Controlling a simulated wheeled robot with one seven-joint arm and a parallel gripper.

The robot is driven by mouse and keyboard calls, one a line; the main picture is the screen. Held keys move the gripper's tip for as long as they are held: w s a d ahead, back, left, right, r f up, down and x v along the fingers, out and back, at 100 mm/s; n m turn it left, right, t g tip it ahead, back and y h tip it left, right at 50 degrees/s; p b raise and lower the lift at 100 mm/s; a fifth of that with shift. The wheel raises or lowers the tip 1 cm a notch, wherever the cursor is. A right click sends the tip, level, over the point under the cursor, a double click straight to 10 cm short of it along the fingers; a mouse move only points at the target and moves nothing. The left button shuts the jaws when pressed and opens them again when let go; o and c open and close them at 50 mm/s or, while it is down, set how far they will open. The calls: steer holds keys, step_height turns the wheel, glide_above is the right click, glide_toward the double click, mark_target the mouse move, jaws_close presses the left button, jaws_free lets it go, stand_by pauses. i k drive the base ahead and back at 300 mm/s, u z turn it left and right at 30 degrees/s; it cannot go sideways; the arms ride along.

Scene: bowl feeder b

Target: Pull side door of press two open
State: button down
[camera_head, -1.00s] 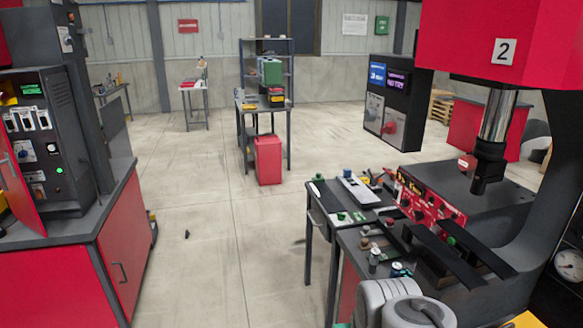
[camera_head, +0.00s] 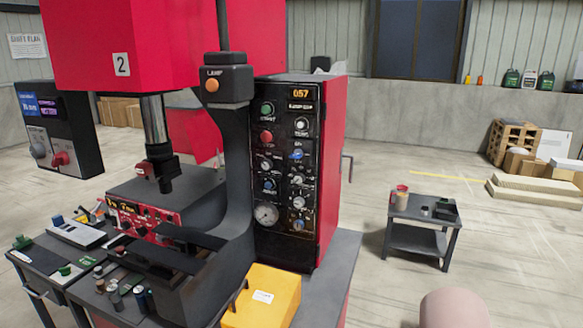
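Press two (camera_head: 120,45) stands at the left and centre, red on top with a white "2" plate and a dark frame. Its dark control cabinet (camera_head: 284,165) has a gauge, knobs and a lit "057" display. The cabinet's right side is a red panel (camera_head: 330,165), seen at a steep angle, with a thin grey handle (camera_head: 348,168) standing out from it. I take this panel to be the side door; it looks flush with the cabinet, with no gap visible. My gripper is not in view.
A yellow box (camera_head: 262,297) sits on the press base in front. A small dark table (camera_head: 418,240) with a cup on it stands to the right. Pallets and boxes (camera_head: 530,155) lie farther back. Open floor separates the press and table. A pinkish rounded shape shows bottom right.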

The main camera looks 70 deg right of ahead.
mark_target(334, 89)
steer(key=u, duration=0.05)
steer(key=k, duration=1.15)
steer(key=z, duration=2.7)
steer(key=k, duration=0.45)
steer(key=z, duration=0.8)
steer(key=i, duration=1)
steer(key=u, duration=0.7)
